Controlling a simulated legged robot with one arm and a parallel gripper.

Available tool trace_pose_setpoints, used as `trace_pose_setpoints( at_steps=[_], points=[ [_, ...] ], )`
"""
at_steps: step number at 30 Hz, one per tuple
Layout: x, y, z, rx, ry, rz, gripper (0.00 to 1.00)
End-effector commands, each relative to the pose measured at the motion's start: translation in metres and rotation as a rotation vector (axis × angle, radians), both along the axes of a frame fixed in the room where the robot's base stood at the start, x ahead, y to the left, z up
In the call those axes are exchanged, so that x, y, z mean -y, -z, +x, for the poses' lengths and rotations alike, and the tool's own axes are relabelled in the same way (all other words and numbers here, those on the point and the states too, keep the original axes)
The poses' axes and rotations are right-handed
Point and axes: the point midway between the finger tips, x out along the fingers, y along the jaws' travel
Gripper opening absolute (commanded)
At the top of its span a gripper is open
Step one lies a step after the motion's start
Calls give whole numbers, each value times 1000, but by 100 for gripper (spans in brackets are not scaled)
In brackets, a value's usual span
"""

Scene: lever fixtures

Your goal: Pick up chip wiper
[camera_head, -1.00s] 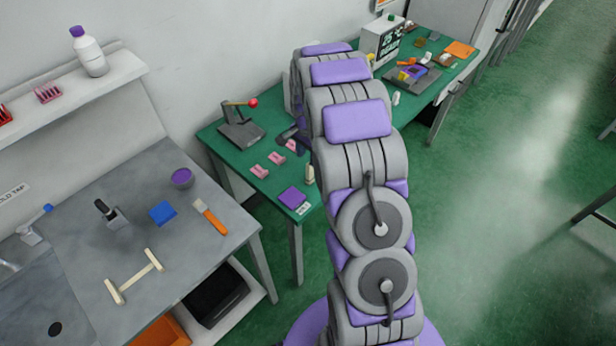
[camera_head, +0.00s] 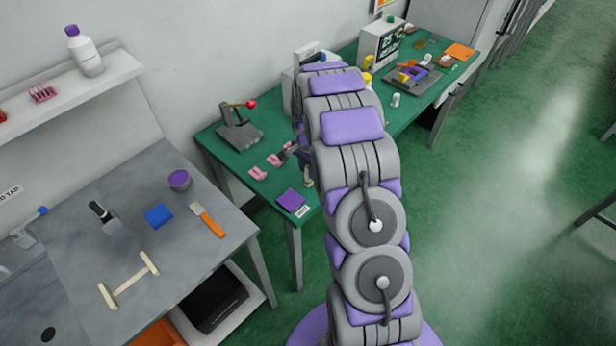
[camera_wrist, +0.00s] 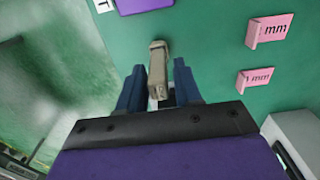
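A small beige block-like piece (camera_wrist: 158,68), which I take to be the chip wiper, is over the green table in the wrist view. It also shows in the head view (camera_head: 309,176), close to the table's near edge and partly hidden by my arm. My gripper (camera_wrist: 159,72) has its two blue fingers apart, one on each side of the beige piece. Narrow gaps show between piece and fingers, so it does not look clamped.
Pink gauge pieces (camera_wrist: 269,30) lie right of the gripper in the wrist view. A purple square (camera_head: 291,200) lies near the table corner. A lever fixture with a red knob (camera_head: 251,104) stands farther back. A grey bench (camera_head: 130,210) is at left.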

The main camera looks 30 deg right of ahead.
Motion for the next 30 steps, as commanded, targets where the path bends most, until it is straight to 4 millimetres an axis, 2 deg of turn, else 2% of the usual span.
trace_pose_setpoints(
  at_steps=[1,10,22,30],
  points=[
    [0,0,0,0,0,0,29],
    [0,0,0,0,0,0,0],
    [0,-3,0,0,0,0,0],
    [0,-27,0,0,0,0,0]
  ],
)
